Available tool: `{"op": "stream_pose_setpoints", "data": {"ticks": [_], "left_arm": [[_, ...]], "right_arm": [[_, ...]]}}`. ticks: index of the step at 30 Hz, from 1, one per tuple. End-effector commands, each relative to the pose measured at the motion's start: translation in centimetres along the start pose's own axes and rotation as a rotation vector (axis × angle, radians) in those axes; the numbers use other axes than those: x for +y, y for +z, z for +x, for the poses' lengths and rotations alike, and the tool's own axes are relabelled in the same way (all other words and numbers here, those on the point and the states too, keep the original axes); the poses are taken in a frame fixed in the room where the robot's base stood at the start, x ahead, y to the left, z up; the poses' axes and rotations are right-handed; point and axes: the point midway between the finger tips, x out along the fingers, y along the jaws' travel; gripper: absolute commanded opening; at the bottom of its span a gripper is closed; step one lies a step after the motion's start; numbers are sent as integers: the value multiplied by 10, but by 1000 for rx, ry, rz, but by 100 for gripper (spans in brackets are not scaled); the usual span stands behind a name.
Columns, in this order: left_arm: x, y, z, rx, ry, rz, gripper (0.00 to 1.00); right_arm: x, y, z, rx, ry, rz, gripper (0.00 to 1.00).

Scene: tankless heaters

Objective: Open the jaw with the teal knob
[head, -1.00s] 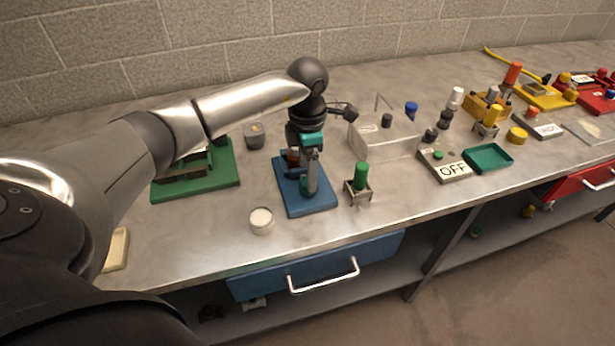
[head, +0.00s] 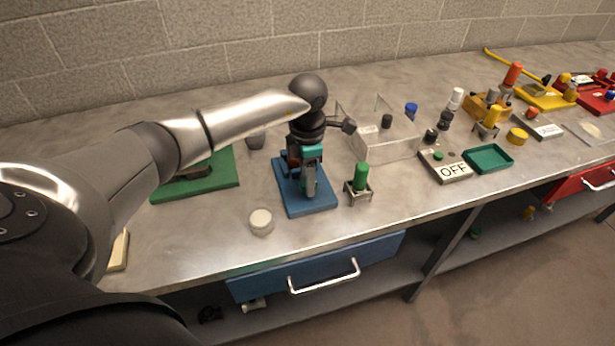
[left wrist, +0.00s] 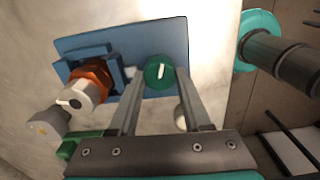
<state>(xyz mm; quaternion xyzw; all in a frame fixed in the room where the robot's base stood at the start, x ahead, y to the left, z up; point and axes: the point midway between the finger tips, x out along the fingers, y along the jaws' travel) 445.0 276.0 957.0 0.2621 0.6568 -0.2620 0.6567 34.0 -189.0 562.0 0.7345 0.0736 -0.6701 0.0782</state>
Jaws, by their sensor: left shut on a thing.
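The teal knob (left wrist: 159,72), round with a white mark, sits on a blue base plate (left wrist: 176,30), which also shows on the bench in the head view (head: 322,203). My left gripper (left wrist: 160,84) is shut on the teal knob, with one finger on each side of it. In the head view the gripper (head: 310,184) points down over the blue plate and hides the knob. Beside the knob a blue jaw (left wrist: 84,62) stands around an orange-brown fitting (left wrist: 98,76) with a white end (left wrist: 73,100). My right gripper is not in view.
A green peg in a small metal stand (head: 360,178) is close on the right. A round white cap (head: 261,221) lies in front. A clear box (head: 388,146) and an OFF block (head: 446,164) stand further right. A green plate (head: 222,178) lies left.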

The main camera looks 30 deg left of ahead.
Motion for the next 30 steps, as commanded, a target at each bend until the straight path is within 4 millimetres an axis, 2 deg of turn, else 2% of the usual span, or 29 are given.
{"op": "stream_pose_setpoints", "data": {"ticks": [1, 8, 20, 30], "left_arm": [[0, 0, 0, 0, 0, 0, 24], [0, 0, 0, 0, 0, 0, 0], [0, 0, -1, 0, 0, -56, 0], [0, 0, -2, 0, -1, -299, 0]], "right_arm": [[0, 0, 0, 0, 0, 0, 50], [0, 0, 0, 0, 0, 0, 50], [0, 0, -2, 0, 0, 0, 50], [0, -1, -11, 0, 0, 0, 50]]}}
